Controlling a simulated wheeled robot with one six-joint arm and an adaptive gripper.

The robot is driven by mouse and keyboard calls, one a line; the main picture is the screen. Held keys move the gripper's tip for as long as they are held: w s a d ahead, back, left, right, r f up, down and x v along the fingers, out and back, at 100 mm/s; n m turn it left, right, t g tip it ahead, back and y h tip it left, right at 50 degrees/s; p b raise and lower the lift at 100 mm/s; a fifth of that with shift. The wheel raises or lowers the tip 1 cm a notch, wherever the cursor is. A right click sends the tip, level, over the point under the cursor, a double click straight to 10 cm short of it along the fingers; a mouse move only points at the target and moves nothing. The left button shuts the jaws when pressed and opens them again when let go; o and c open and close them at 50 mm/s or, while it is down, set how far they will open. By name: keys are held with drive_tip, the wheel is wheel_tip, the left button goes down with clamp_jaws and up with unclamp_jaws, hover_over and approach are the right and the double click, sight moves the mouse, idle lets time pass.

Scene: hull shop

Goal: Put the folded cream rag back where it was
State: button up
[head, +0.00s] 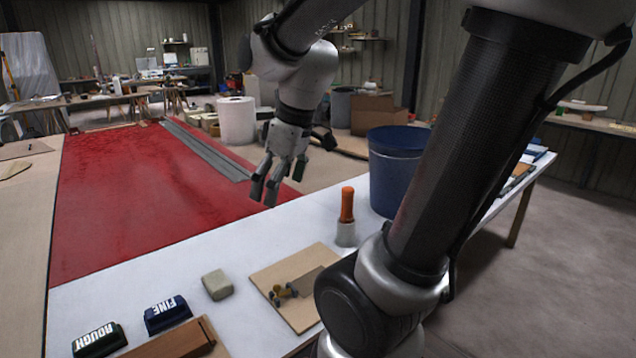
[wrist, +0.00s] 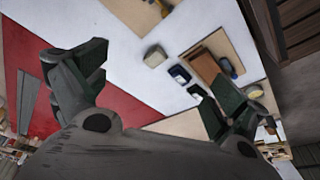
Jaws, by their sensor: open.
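The folded cream rag (head: 217,284) appears as a small beige, block-like bundle on the white tabletop, between the FINE block and a thin wooden board. It also shows in the wrist view (wrist: 154,56), between and beyond my fingers. My gripper (head: 265,190) hangs open and empty in the air, near the edge between the red surface and the white tabletop in the picture. It is well apart from the rag.
A blue FINE block (head: 167,314), a dark ROUGH block (head: 99,340) and a wooden box (head: 180,343) stand at the front left. The thin board (head: 300,312) holds small parts. An orange-topped bottle (head: 347,207) and blue bucket (head: 392,165) stand further right.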

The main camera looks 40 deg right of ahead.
drive_tip(key=s+d+r+m+t+h, duration=0.1)
drive_tip(key=s+d+r+m, duration=0.1)
drive_tip(key=s+m, duration=0.4)
drive_tip(key=shift+s+d+r+h, duration=0.3)
drive_tip(key=shift+s+d, duration=0.5)
drive_tip(key=shift+s, duration=0.35)
